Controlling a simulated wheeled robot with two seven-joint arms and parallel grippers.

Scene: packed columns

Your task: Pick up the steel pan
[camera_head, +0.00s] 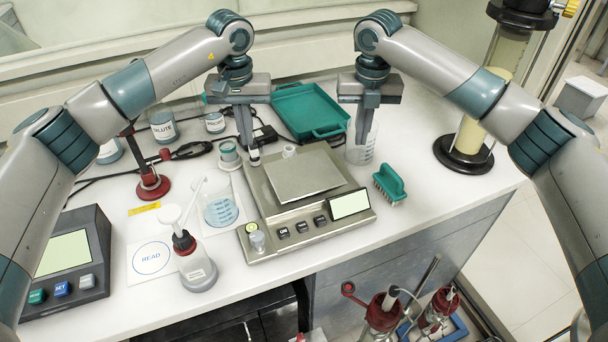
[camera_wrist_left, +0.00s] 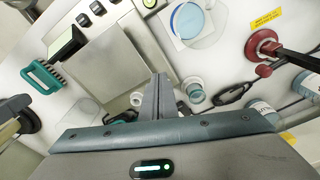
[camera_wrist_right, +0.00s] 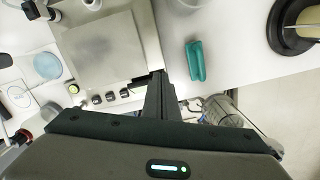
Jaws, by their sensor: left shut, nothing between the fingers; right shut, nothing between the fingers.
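The steel pan (camera_head: 303,175) is a flat square plate lying on top of the balance (camera_head: 300,223) in the middle of the table. It also shows in the left wrist view (camera_wrist_left: 105,65) and the right wrist view (camera_wrist_right: 104,50). My left gripper (camera_head: 253,158) is shut and empty, above the back left side of the balance, apart from the pan. My right gripper (camera_head: 361,138) is shut and empty, to the right of and behind the pan, in front of a clear beaker (camera_head: 361,151).
A teal tray (camera_head: 309,110) lies behind the balance and a teal brush (camera_head: 390,182) to its right. A beaker of blue liquid (camera_head: 220,207), a wash bottle (camera_head: 193,262) and a red-based stand (camera_head: 152,187) are to its left. A tall cylinder (camera_head: 466,140) stands at the right edge.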

